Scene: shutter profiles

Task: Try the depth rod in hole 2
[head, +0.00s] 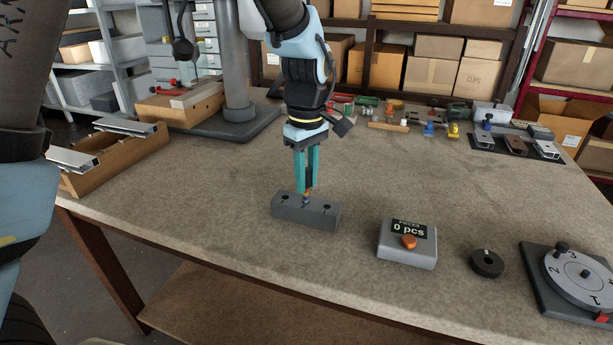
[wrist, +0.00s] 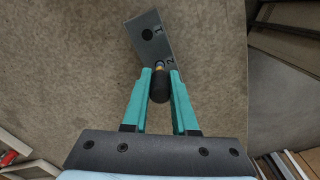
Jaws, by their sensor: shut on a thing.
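The grey hole block (head: 289,211) lies on the bench, with a row of dark holes in its top. In the wrist view the block (wrist: 160,45) shows the marks 1 and 2. My gripper (head: 307,187) points straight down over the middle of the block. It is shut on the depth rod, whose dark handle (wrist: 159,88) shows between the teal fingertips. A brass-coloured part of the rod is at the middle hole, beside the mark 2. I cannot tell how deep its tip is. The far end of the block is hidden in the wrist view.
A grey counter box (head: 405,253) reading 0 pcs stands right of the block. Beyond it are a black puck (head: 487,263) and a numbered dial (head: 582,278). A wooden rack (head: 110,160) with metal profiles is at left. Bench around the block is clear.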

